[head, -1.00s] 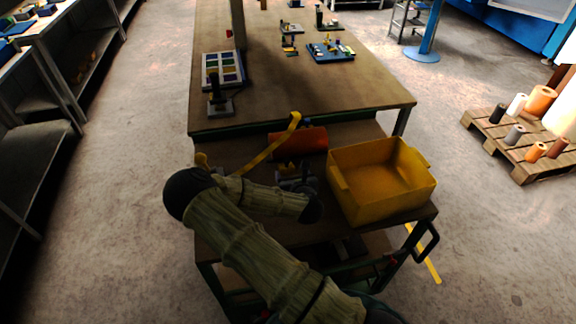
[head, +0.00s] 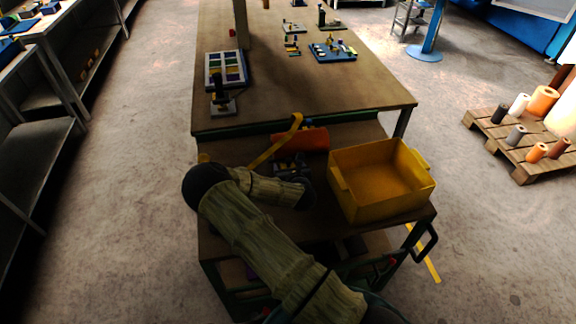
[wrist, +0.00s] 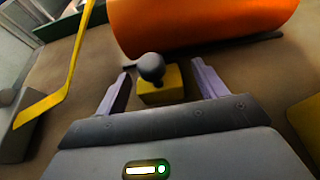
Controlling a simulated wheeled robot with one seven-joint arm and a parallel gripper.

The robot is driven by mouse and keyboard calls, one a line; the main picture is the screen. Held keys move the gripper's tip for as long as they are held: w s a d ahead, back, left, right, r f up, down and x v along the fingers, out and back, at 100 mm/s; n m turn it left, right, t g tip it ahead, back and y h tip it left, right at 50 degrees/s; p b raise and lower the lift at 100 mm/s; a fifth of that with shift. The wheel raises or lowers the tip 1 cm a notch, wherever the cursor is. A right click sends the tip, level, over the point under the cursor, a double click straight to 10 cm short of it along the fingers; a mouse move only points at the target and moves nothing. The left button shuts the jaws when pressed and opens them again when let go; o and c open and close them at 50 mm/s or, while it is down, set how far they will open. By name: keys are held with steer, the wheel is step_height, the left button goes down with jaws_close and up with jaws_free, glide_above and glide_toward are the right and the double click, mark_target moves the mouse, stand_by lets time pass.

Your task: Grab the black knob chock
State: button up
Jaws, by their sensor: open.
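The black knob chock (wrist: 160,92), a small yellow block with a dark round knob (wrist: 151,67) on top, stands in the middle of the wrist view. My gripper (wrist: 162,70) is open, with one finger to the left and one to the right of the chock. Gaps show between the fingers and the block, so nothing is held. In the head view my gripper (head: 290,163) is low over the cart top, in front of the orange roll (head: 312,140). My arm and gripper hide most of the chock there.
The orange roll (wrist: 200,22) lies close behind the chock. A yellow strip (wrist: 62,80) stands at left, and a grey block (wrist: 15,130) sits at the left edge. A yellow bin (head: 345,185) fills the cart's right side. A long table (head: 300,95) adjoins behind.

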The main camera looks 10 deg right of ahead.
mark_target(288, 160)
stand_by(0.5)
steer(key=c, duration=1.1)
steer(key=shift+r, duration=0.15)
steer(key=shift+s+r+b, duration=0.2)
steer(key=shift+r+b, duration=0.1)
steer(key=shift+b, duration=0.2)
step_height(288, 160, up, 6)
steer(key=shift+r+b, duration=0.2)
steer(key=shift+b, duration=0.35)
steer(key=s+p, duration=1.1)
steer(key=s, duration=0.8)
steer(key=shift+s+f, duration=0.15)
steer(key=shift+s, duration=0.15)
